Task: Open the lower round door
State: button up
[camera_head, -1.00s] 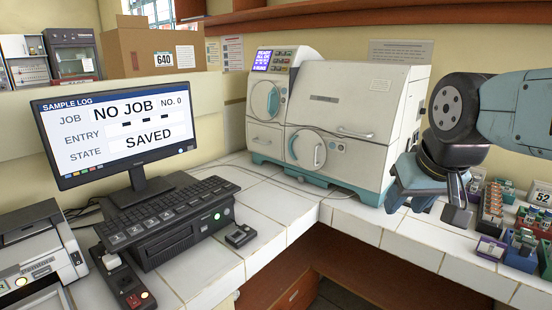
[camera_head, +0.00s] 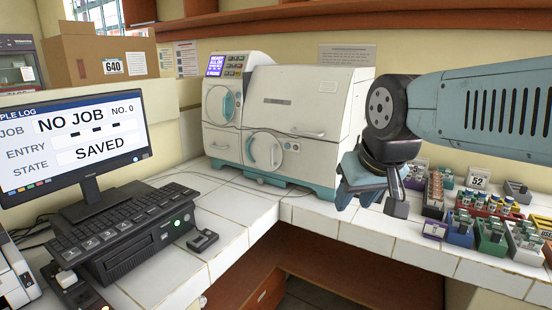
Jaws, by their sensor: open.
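The culture incubator (camera_head: 305,95) is a white box with teal trim, standing on the tiled counter at the back. Its lower round door (camera_head: 263,151) is on the front, with a teal curved handle, and looks closed. An upper round door (camera_head: 221,105) with a teal handle sits higher and to the left. My gripper (camera_head: 384,203) is to the right of the incubator, over the counter, pointing down and apart from both doors. It is open, and I see nothing between its fingers.
A monitor (camera_head: 85,140), keyboard (camera_head: 105,220) and dark box (camera_head: 140,248) stand on the left counter. Racks of vials (camera_head: 490,232) crowd the right counter beside my gripper. The counter (camera_head: 237,208) in front of the incubator is mostly clear. Cables lie left of it.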

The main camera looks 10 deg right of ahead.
aim_at(263, 150)
jog(key=k, duration=0.65)
jog(key=u, duration=0.2)
jog(key=i, duration=0.75)
jog(key=z, duration=0.1)
jog(key=k, duration=1.1)
jog(key=z, duration=0.55)
jog(key=i, duration=1.85)
jog(key=u, duration=0.9)
